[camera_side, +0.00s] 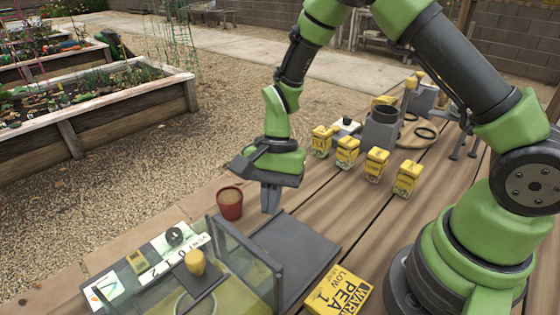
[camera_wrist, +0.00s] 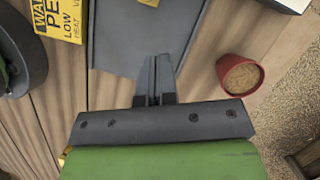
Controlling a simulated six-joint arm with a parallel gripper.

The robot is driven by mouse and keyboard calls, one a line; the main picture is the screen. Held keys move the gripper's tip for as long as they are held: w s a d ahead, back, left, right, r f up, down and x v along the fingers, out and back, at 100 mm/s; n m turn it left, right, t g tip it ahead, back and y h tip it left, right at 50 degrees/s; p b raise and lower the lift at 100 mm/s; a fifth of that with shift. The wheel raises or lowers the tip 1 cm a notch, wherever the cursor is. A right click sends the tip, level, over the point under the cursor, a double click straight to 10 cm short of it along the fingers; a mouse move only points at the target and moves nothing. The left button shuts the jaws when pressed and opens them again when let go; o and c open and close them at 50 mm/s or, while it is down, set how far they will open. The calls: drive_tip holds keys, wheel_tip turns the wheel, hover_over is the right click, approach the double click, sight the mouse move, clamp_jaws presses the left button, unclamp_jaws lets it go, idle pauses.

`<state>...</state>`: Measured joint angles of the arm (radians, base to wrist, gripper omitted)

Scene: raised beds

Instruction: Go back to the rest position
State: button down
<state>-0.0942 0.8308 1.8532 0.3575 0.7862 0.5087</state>
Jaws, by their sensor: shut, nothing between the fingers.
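My gripper (camera_side: 270,198) hangs from my green and dark grey arm, fingers pointing down, above the wooden table near its far edge. In the side view it is just right of a red pot (camera_side: 230,203) with brown contents and behind a flat dark grey plate (camera_side: 296,252). In the wrist view the fingers (camera_wrist: 155,75) are together with nothing between them. There the grey plate (camera_wrist: 120,40) lies beyond and around the fingertips, and the red pot (camera_wrist: 240,74) stands to the right, apart from them.
A clear-walled box (camera_side: 245,262) stands front left, beside a panel (camera_side: 150,262) with a dial and labels. A yellow "WARM PEA" card (camera_side: 340,292) lies near my base. Several small yellow cartons (camera_side: 376,164) and a grey canister (camera_side: 381,130) stand at the back right.

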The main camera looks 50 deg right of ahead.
drive_tip(key=s+d+r+n+t+h, duration=0.1)
drive_tip(key=s+d+r+n+t, duration=0.15)
drive_tip(key=r, duration=0.75)
drive_tip(key=s+d+r+n+t, duration=0.2)
drive_tip(key=s+r, duration=0.1)
drive_tip(key=r, duration=0.6)
drive_tip(key=s+d+r+n+t, duration=0.1)
drive_tip(key=s+r+n+t, duration=0.3)
drive_tip(key=s, duration=0.5)
drive_tip(key=shift+t+h, duration=0.35)
drive_tip(key=shift+h, duration=0.05)
